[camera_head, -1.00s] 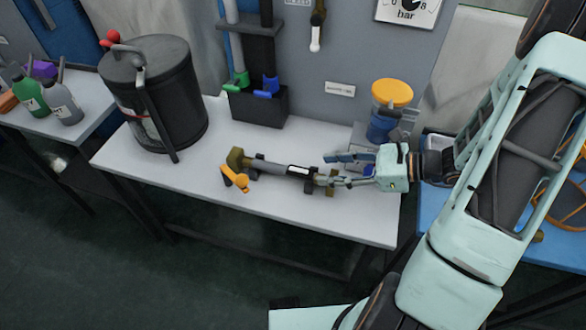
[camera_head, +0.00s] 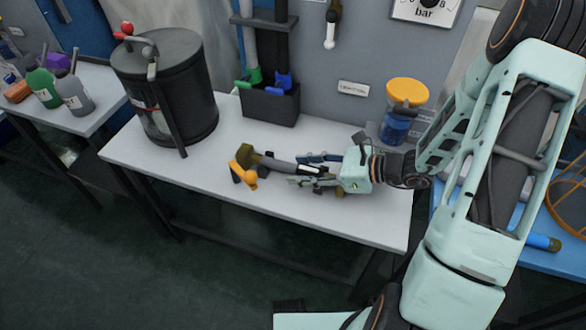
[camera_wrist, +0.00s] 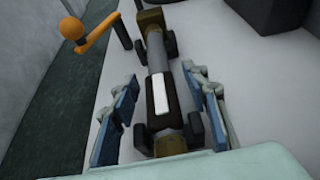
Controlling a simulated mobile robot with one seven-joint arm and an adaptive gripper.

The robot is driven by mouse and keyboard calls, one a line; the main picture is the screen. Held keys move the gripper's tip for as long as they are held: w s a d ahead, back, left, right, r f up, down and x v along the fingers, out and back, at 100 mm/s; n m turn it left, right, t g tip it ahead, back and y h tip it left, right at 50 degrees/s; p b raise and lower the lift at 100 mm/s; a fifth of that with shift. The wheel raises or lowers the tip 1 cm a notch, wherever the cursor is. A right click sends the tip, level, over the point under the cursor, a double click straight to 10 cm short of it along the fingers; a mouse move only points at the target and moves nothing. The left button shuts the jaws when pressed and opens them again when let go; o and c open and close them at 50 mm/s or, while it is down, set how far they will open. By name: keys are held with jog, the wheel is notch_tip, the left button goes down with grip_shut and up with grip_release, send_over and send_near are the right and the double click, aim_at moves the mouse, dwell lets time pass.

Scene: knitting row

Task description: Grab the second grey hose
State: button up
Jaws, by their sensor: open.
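A grey hose-like piece (camera_head: 280,164) lies on the white table, with brass-coloured ends, a black middle and a white label. It also shows in the wrist view (camera_wrist: 156,55), running away from me between the jaws. An orange handle (camera_head: 241,172) stands beside its far left end. My gripper (camera_head: 297,170) is open, its blue-padded fingers (camera_wrist: 160,77) on either side of the piece, with a gap on both sides. The pads hide part of it in the head view. Grey tubes (camera_head: 251,45) also stand in the black rack; I cannot tell which counts as second.
A black drum (camera_head: 188,85) stands on the left of the table (camera_head: 345,216). The black rack (camera_head: 270,105) stands at the back wall. A yellow-lidded blue jar (camera_head: 396,125) is behind my gripper. The table front is clear. Bottles (camera_head: 76,98) stand on a left table.

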grip_shut()
dwell(0.3)
